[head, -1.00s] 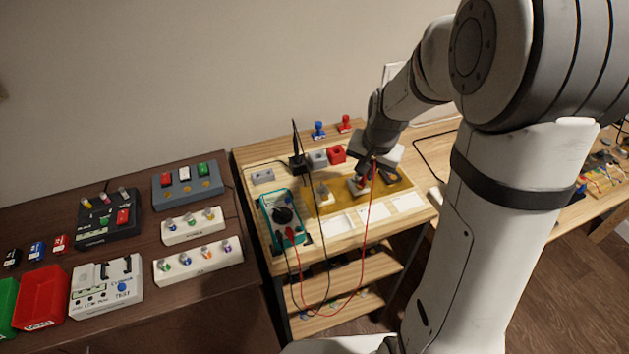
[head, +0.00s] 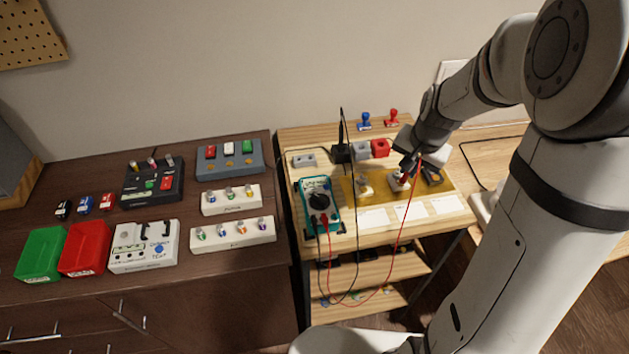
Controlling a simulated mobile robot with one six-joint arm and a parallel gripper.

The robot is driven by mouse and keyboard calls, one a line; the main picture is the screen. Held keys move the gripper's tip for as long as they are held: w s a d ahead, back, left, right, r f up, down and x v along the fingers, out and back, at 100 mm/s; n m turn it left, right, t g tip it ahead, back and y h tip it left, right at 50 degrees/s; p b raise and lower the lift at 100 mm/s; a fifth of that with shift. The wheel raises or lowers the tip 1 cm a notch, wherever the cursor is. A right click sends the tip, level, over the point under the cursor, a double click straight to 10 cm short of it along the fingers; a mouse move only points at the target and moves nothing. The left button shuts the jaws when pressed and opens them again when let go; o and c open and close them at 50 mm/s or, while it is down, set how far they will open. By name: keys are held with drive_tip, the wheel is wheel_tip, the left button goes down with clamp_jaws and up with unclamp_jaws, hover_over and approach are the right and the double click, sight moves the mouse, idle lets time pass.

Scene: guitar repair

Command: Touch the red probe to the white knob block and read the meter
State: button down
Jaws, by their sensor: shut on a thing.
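My gripper (head: 408,164) is shut on the red probe (head: 406,174), which points down over the yellow mat (head: 348,188). The red lead (head: 398,245) hangs in a loop from my gripper back to the meter.
A black probe stands upright in a black holder (head: 341,153), beside grey and red (head: 380,148) holders. A dark item (head: 432,176) lies right of the white block. White cards (head: 412,211) line the front. The dark cabinet at left holds bins and knob boxes.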

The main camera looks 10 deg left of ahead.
drive_tip(key=shift+w+p+v, duration=0.2)
drive_tip(key=shift+p+v, duration=0.45)
drive_tip(key=shift+v, duration=0.3)
drive_tip(key=shift+w+p+v, duration=0.25)
drive_tip(key=shift+p+v, duration=0.4)
drive_tip(key=shift+v, duration=0.35)
drive_tip(key=shift+w+p+v, duration=0.2)
drive_tip(key=shift+p+v, duration=0.45)
drive_tip(key=shift+v, duration=0.3)
drive_tip(key=shift+a+r, duration=0.15)
drive_tip(key=shift+r, duration=0.05)
